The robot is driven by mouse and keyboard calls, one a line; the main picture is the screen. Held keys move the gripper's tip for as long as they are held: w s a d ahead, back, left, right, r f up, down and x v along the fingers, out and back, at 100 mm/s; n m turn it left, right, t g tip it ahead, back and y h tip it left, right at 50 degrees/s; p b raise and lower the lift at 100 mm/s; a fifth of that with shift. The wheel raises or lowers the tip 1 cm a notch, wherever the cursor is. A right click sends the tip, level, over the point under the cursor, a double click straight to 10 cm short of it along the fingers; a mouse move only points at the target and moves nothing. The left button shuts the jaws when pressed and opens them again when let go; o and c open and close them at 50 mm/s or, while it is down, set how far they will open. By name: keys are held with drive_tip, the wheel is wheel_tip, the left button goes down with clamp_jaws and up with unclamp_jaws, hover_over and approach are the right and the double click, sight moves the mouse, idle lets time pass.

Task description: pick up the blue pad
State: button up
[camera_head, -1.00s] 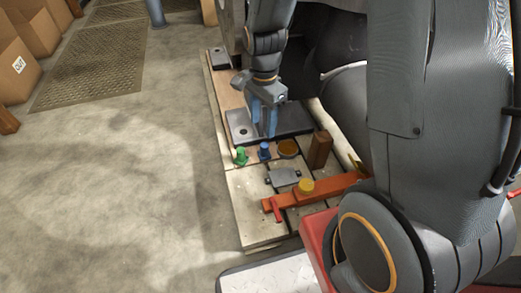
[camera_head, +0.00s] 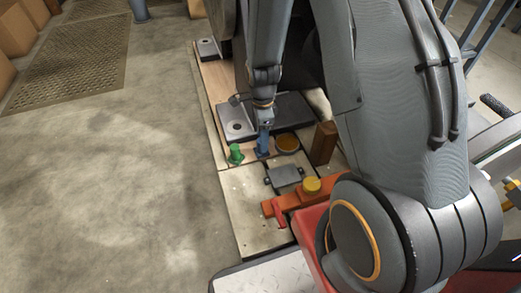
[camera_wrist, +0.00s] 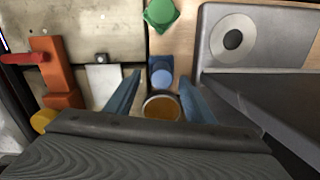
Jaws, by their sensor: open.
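The blue pad (camera_wrist: 161,72) is a small round-topped blue piece on the wooden strip. In the wrist view it shows between the tips of my two blue fingers, with a gap on each side. My gripper (camera_head: 264,143) is open and points down over the pad's place in the head view. There my fingers cover most or all of the pad. I cannot tell how far the fingertips are above it.
A green piece (camera_head: 236,153) stands left of my gripper. An amber round cup (camera_head: 287,143) is close on the right, with a wooden post (camera_head: 324,142) beyond. A dark plate (camera_head: 280,111) lies behind. An orange bar (camera_head: 293,195) with a yellow knob (camera_head: 312,185) is in front.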

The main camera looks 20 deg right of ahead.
wheel_tip(320, 180, down, 4)
drive_tip(key=shift+w+a+r+b, duration=0.1)
drive_tip(key=shift+w+b, duration=0.05)
drive_tip(key=shift+b, duration=0.95)
drive_tip(key=shift+r, duration=0.1)
drive_tip(key=c, duration=1.2)
drive_tip(key=shift+o, duration=0.2)
wheel_tip(320, 180, up, 10)
drive_tip(key=p, duration=0.5)
drive_tip(key=shift+o, duration=1.2)
drive_tip(key=shift+c, duration=0.5)
